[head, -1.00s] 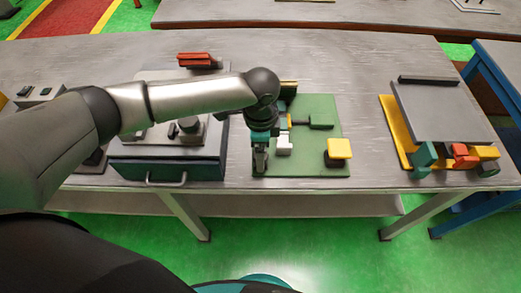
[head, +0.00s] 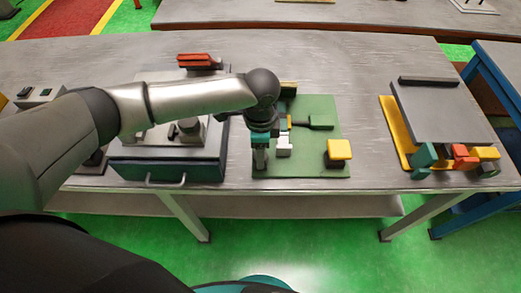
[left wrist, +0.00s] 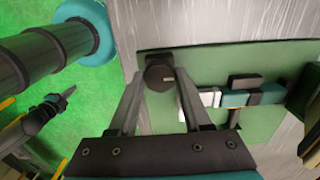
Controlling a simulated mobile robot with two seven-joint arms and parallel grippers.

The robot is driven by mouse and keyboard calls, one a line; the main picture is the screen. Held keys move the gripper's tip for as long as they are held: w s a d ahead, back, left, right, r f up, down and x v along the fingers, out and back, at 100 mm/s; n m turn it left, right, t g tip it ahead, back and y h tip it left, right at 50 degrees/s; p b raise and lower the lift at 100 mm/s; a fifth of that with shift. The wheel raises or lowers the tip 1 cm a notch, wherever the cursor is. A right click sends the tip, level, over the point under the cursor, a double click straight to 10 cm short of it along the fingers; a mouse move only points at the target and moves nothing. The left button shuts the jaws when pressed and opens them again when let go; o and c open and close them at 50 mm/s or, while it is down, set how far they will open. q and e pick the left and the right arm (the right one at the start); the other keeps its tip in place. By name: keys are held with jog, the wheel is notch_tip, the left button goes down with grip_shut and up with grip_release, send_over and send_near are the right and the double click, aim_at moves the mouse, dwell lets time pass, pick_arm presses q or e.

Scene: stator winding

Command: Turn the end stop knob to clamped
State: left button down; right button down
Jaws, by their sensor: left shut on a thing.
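The end stop knob (left wrist: 160,72) is a round dark knob with a small light mark, at the edge of the green plate in the left wrist view. My left gripper (left wrist: 161,82) has its two fingers shut on the knob, one on each side. In the head view my left gripper (head: 260,160) points down at the front left corner of the green plate (head: 318,160), and the knob is hidden there. The way the mark's setting reads cannot be made out. My right gripper is not seen.
A white block (head: 284,146) sits close to the right of my gripper. A yellow-topped block (head: 339,150) stands farther right on the plate. A dark teal box with a handle (head: 168,170) stands to the left. Bare table lies between the plate and the yellow tray (head: 393,130).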

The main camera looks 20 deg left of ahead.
pick_arm(q)
jog(key=m+p, duration=0.3)
jog(key=shift+r, duration=0.2)
jog(key=m+p, duration=0.2)
jog(key=m, duration=0.3)
jog(key=shift+p, duration=0.4)
jog(key=m+p, duration=0.1)
jog(key=m, duration=0.3)
jog(key=shift+f+m, duration=0.1)
jog(key=shift+m, duration=0.2)
jog(key=m, duration=0.5)
jog(key=shift+m, duration=0.3)
jog(key=shift+c, duration=1.7)
grip_release()
